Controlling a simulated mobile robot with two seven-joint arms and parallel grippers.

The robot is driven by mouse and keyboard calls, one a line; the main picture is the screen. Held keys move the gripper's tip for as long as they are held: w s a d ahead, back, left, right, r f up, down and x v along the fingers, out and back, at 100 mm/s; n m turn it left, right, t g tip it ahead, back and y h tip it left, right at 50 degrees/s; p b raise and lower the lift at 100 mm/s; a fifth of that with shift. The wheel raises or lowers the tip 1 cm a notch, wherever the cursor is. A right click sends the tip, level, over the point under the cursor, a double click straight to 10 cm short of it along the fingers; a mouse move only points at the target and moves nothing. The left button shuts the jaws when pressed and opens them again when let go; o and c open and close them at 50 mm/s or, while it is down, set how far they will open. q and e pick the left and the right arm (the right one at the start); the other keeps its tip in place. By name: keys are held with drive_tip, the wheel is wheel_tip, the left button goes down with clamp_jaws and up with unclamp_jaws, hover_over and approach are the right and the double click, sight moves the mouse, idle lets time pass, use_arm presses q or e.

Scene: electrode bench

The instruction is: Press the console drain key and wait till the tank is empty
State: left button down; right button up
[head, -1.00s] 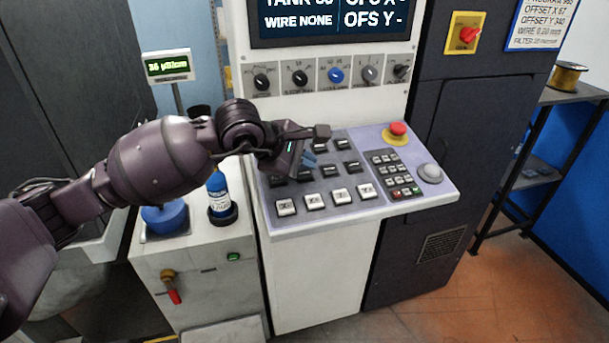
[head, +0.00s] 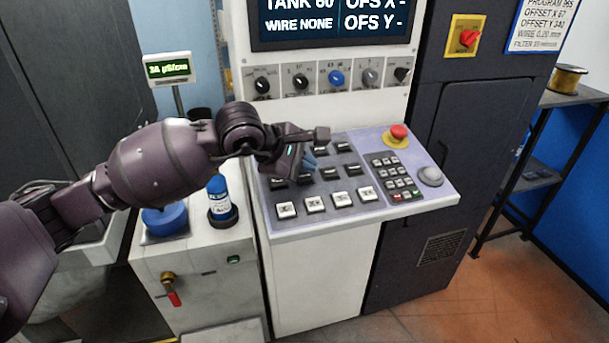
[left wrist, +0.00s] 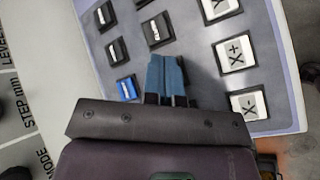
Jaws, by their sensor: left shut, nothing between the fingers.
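The sloped console panel (head: 425,203) carries rows of dark keys and a front row of white keys (head: 315,203). My left gripper (head: 309,160) is shut and empty, its blue fingertips low over the dark keys. In the left wrist view the fingertips (left wrist: 168,64) point at the panel, just right of a blue key (left wrist: 127,89) and below a dark key (left wrist: 157,30). I cannot tell whether they touch a key, and no drain label is readable. The screen (head: 325,22) shows a TANK line that seems to read 60, cut by the top edge. My right gripper is not in view.
A red emergency stop (head: 398,132) and a number pad (head: 396,176) sit on the panel's right side. A row of knobs (head: 336,77) is above. A blue bottle (head: 220,197) and a conductivity display (head: 168,68) stand left of the console.

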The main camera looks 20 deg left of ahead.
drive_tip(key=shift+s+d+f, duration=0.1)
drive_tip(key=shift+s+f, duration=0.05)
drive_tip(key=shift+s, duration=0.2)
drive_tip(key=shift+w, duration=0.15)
use_arm(q)
drive_tip(key=shift+w+f+b, duration=0.1)
drive_tip(key=shift+f+b, duration=0.35)
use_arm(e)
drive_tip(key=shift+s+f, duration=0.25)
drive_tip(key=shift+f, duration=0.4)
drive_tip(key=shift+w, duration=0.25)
